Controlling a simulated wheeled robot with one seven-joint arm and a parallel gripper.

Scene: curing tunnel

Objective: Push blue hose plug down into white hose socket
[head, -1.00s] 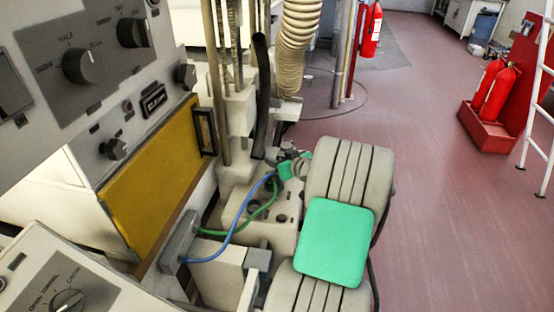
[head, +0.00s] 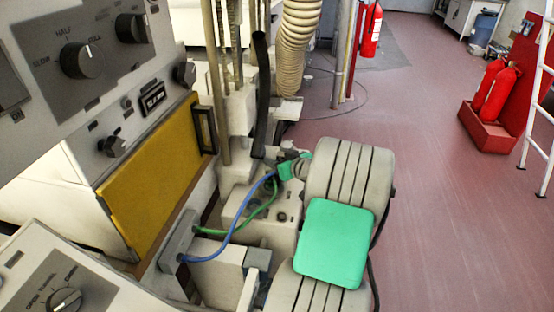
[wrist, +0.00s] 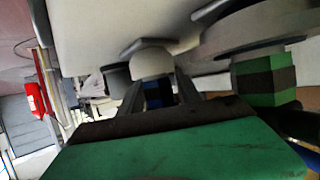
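In the wrist view, the blue hose plug (wrist: 157,96), with blue and dark bands, sits between the two dark fingers of my gripper (wrist: 160,92). The fingers appear shut on its sides. A white cylindrical socket (wrist: 151,62) is directly at the plug's far end. The two look lined up, but I cannot tell how deep the plug sits. In the head view, the blue hose (head: 226,243) curves up from a grey block to my gripper's green part (head: 287,170). My own arm and wrist hide the fingertips, plug and socket there.
A green-and-dark banded plug (wrist: 265,80) sits at a white ring beside it in the wrist view. The green hose (head: 262,212) runs close to the blue one. A black pipe (head: 260,90) and a ribbed beige duct (head: 297,40) stand just behind. Open floor lies right.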

